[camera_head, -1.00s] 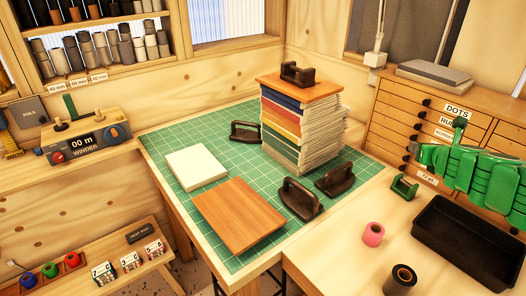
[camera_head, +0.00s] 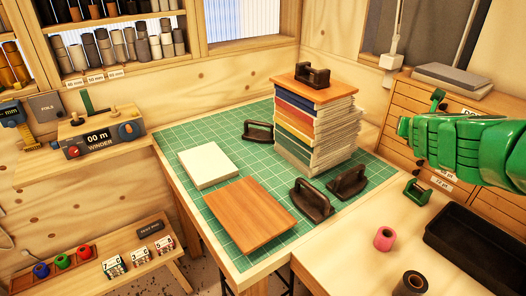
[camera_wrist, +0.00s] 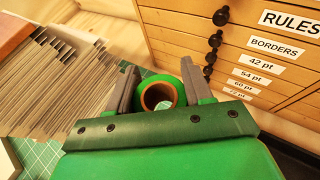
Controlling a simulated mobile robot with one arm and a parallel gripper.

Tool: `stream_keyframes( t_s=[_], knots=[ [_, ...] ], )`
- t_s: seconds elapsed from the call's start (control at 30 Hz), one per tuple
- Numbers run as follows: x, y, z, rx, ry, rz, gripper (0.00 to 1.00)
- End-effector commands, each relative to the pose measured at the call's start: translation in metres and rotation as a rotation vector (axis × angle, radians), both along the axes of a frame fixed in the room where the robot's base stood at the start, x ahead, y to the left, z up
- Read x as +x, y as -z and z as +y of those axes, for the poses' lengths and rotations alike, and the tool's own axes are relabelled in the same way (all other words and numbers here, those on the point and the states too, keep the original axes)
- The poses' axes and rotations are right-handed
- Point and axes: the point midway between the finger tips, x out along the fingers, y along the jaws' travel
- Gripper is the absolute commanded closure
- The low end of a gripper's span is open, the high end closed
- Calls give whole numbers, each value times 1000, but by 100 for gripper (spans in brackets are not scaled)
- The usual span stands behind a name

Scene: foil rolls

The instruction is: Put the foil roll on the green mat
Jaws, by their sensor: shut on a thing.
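My gripper (camera_wrist: 158,88) is shut on a foil roll (camera_wrist: 143,84), which looks green with a brown core. One open end of the roll faces the wrist camera. The green mat (camera_head: 180,150) covers the table at the centre of the head view, and its edge shows in the wrist view (camera_wrist: 38,158). My gripper is in the air to the right of the mat, by the drawers. In the head view my green arm (camera_head: 465,148) shows at the right, but I cannot make out the held roll there.
On the mat stand a tall stack (camera_head: 315,125), a white block (camera_head: 207,165), a wooden board (camera_head: 248,214) and black handled weights (camera_head: 311,201). Mat strips between items are bare.

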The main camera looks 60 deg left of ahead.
Motion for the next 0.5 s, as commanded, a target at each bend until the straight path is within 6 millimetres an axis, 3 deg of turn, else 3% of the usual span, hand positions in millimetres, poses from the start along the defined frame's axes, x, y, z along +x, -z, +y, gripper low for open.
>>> stream_keyframes(
  t_s=[0.5],
  knots=[
    [-42, -38, 72, 1, 115, 1, 80]
  ],
)
